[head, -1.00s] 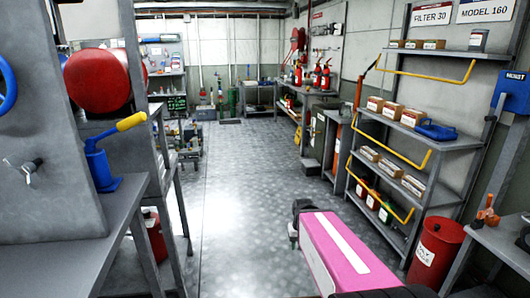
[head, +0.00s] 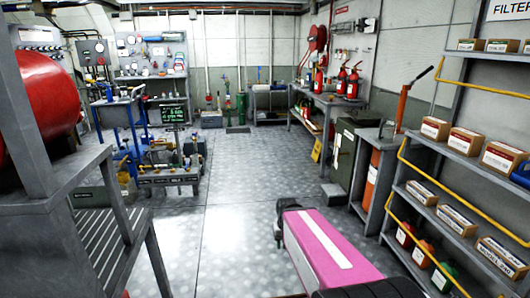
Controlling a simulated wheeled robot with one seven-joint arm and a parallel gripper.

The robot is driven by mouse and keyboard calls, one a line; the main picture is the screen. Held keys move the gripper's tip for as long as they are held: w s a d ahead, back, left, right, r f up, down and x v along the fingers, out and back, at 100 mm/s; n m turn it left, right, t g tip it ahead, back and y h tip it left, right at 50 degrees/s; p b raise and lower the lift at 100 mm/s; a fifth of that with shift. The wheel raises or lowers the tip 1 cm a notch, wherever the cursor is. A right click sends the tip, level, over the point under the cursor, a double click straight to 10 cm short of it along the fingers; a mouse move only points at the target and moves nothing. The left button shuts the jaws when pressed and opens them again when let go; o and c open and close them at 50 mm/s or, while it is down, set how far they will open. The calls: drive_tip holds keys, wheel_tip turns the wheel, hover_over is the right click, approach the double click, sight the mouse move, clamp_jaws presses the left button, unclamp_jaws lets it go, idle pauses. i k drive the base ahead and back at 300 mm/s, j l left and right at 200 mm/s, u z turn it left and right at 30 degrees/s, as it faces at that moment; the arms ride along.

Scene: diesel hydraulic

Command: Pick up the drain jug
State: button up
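No object is plainly marked as the drain jug. A blue jug-like container (head: 522,172) is cut off by the right edge of the head view, on the middle shelf beside the boxes. Several small containers, including a red one (head: 405,234), an orange one (head: 424,252) and a green one (head: 443,273), stand on the lowest visible shelf level. My pink arm link reaches forward at the bottom centre, with a dark joint at its far end. The fingers of my gripper do not show, and nothing is seen held.
A metal shelf rack (head: 427,150) with yellow rails and boxes stands at the right. A grey bench (head: 40,190) with a red tank (head: 50,105) is at the near left. A wheeled blue stand (head: 122,130) is farther back. The floor (head: 225,220) between is clear.

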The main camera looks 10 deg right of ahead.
sight(389, 124)
drive_tip(key=i, duration=1.8)
drive_tip(key=i+j+u, duration=0.15)
drive_tip(key=i+u, duration=0.15)
drive_tip(key=i, duration=0.5)
drive_tip(key=i+u, duration=0.3)
drive_tip(key=i, duration=0.5)
drive_tip(key=z, duration=1.85)
drive_tip(key=i+j, duration=0.05)
drive_tip(key=j, duration=0.05)
